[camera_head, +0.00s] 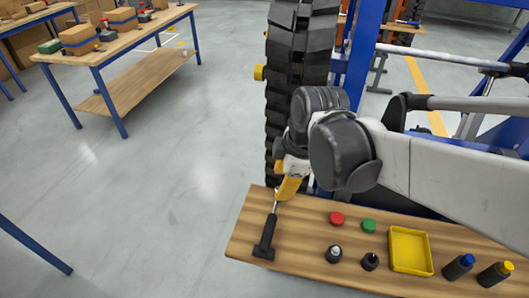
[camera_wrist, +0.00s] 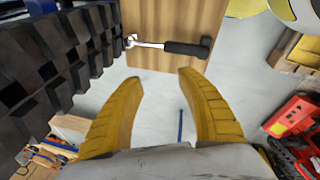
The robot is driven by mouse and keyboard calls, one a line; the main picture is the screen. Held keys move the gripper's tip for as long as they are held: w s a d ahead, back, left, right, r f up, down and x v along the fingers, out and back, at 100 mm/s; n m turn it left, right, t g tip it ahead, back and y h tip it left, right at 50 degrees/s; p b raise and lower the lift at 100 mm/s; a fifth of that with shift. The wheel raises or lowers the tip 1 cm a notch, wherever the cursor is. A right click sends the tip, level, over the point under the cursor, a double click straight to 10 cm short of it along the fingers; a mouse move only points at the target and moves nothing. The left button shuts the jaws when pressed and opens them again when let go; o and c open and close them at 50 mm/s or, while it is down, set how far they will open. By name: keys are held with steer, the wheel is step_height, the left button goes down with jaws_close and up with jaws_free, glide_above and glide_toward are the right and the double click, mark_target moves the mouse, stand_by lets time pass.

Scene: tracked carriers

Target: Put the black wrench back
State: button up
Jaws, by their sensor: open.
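The black wrench (camera_head: 268,235) lies on the left end of the wooden bench (camera_head: 312,212). It has a black handle with a wider end and a thin silver shaft. In the wrist view the wrench (camera_wrist: 187,48) lies across the bench top, its small silver head at the left, beyond my fingertips. My gripper (camera_head: 288,190) has yellow fingers and hangs at the bench's left end, by the wrench's silver end. In the wrist view my gripper (camera_wrist: 158,77) is open, with nothing between its fingers. In the head view my wrist hides part of the fingers.
A large black tyre (camera_head: 298,75) and a blue frame (camera_head: 362,60) stand close behind the bench. A red cap (camera_head: 337,218), a green cap (camera_head: 369,226), a yellow tray (camera_head: 410,249) and several small bottles occupy the bench. Open floor (camera_head: 180,150) lies to the left.

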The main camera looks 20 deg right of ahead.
steer(key=s+r+m+t, duration=0.1)
steer(key=m, duration=0.3)
steer(key=s+a+r+m+t, duration=0.1)
steer(key=m, duration=0.4)
steer(key=s+r+m+t+h, duration=0.1)
steer(key=r+m+t, duration=0.1)
steer(key=m, duration=0.3)
steer(key=shift+s+a, duration=0.15)
steer(key=shift+s, duration=0.05)
